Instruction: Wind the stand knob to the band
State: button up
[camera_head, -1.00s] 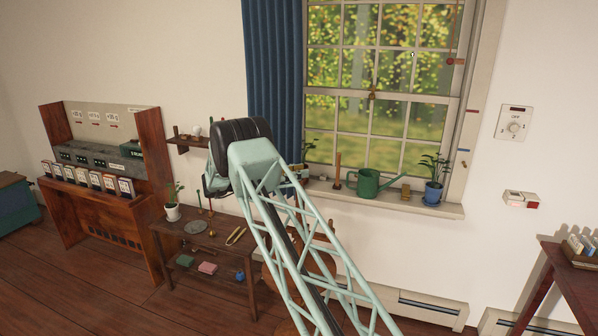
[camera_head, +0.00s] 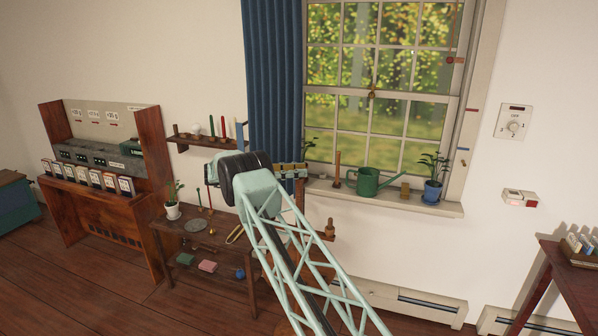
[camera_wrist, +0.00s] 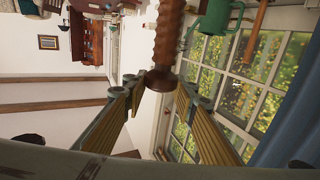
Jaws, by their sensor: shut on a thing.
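My gripper (camera_wrist: 161,84) shows in the wrist view, its two yellow-padded fingers closing in from either side. It is shut on the round brown wooden stand knob (camera_wrist: 158,80), at the end of a turned wooden post (camera_wrist: 168,38) that runs to the top of that picture. In the head view, yellow-padded gripper parts (camera_head: 290,171) show right of my dark wrist, in front of the curtain and window. A brown upright piece shows just below them, and my arm hides much around it. I cannot make out the band.
A green watering can (camera_head: 367,182) and a potted plant (camera_head: 433,191) stand on the windowsill (camera_head: 385,200). A low wooden table (camera_head: 185,245) with small items stands left of my arm. A wall shelf (camera_head: 195,142) holds candles. The blue curtain (camera_head: 273,80) hangs close behind my wrist.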

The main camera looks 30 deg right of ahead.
jog(key=shift+g, duration=0.3)
dwell(0.4)
jog(key=o, duration=0.9)
jog(key=shift+a, duration=0.15)
jog(key=shift+v, duration=3.55)
jog(key=shift+r, duration=0.1)
